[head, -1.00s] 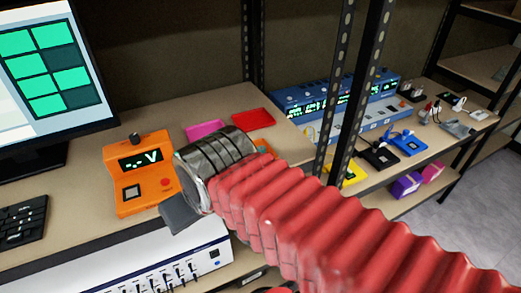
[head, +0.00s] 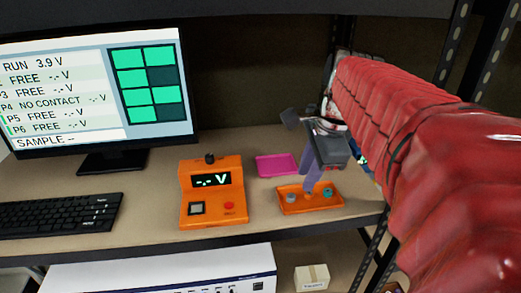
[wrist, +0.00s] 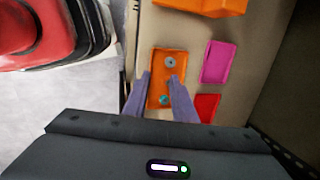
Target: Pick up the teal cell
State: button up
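The teal cell (head: 327,191) is a small round piece in the right part of the orange tray (head: 311,210). A grey cell (head: 291,198) sits in the tray's left part. In the wrist view, the teal cell (wrist: 164,100) lies in the near end of the tray and the grey cell (wrist: 171,62) in the far end. My gripper (head: 310,190) points down over the tray with its purple fingers. In the wrist view, my gripper (wrist: 162,76) is open, its fingers apart on either side of the tray's middle, with nothing held between them.
A magenta tray (head: 277,165) lies behind the orange one, and a red tray (wrist: 207,107) shows in the wrist view. An orange voltage meter (head: 212,193) stands to the left, near a keyboard (head: 60,213) and monitor (head: 95,90). A dark shelf post (head: 470,60) rises at right.

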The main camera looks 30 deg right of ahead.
jog(key=d+r+m, duration=0.2)
jog(key=d+m, duration=0.9)
jog(key=d, duration=0.1)
jog(key=shift+s+d+g+y, duration=0.2)
jog(key=shift+g+y, duration=0.1)
jog(key=shift+y, duration=0.1)
jog(key=shift+a, duration=0.1)
send_over(328, 191)
jog(key=s, duration=0.2)
jog(key=f, duration=0.8)
jog(key=shift+w+d+f, duration=0.1)
jog(key=shift+w+d, duration=0.05)
jog(key=shift+d, duration=0.2)
jog(key=shift+x, duration=2.6)
jog(key=shift+c, duration=0.6)
